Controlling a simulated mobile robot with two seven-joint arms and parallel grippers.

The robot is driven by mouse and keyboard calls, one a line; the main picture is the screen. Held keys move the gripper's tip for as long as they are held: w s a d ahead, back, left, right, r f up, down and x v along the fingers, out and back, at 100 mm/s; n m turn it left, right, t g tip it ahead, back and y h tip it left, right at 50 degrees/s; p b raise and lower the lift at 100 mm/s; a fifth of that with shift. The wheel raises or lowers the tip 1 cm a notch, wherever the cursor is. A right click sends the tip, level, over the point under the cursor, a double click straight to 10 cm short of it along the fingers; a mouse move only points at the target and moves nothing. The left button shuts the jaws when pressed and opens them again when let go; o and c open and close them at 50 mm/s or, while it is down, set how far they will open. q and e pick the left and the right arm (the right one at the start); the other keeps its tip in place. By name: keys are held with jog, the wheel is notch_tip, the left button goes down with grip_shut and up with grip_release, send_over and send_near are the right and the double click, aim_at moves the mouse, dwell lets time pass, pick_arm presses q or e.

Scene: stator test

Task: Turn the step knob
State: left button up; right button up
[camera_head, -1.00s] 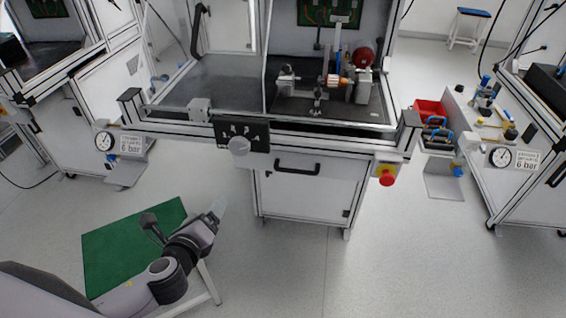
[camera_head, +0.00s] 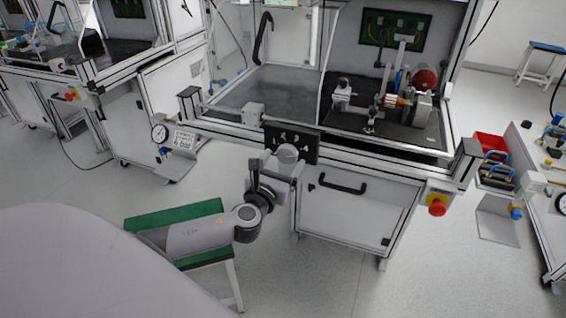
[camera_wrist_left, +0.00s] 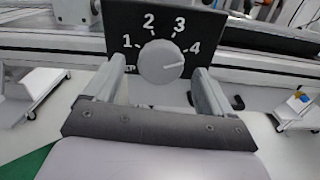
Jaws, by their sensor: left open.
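The step knob (camera_wrist_left: 162,62) is a round grey dial on a black plate (camera_wrist_left: 100,15) marked 1, 2, 3 and 4. In the left wrist view its pale pointer line points right, close to the 4. In the head view the knob (camera_head: 288,153) sits on the black plate (camera_head: 306,136) at the front rail of the test bench. My left gripper (camera_wrist_left: 158,78) is open, with one finger on each side of the knob's lower part. I cannot tell if the fingers touch it. In the head view the left gripper (camera_head: 280,172) is just below the knob. My right gripper is not in view.
A red emergency stop (camera_head: 437,207) is on the bench's right corner. A pressure gauge (camera_head: 160,134) is at the left. A black drawer handle (camera_head: 342,186) lies below right of the knob. A green-topped stool (camera_head: 175,216) stands under my left arm.

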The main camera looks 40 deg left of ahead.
pick_arm(q)
jog(key=shift+w, duration=0.3)
jog(key=c, duration=1.1)
jog(key=shift+o, duration=0.2)
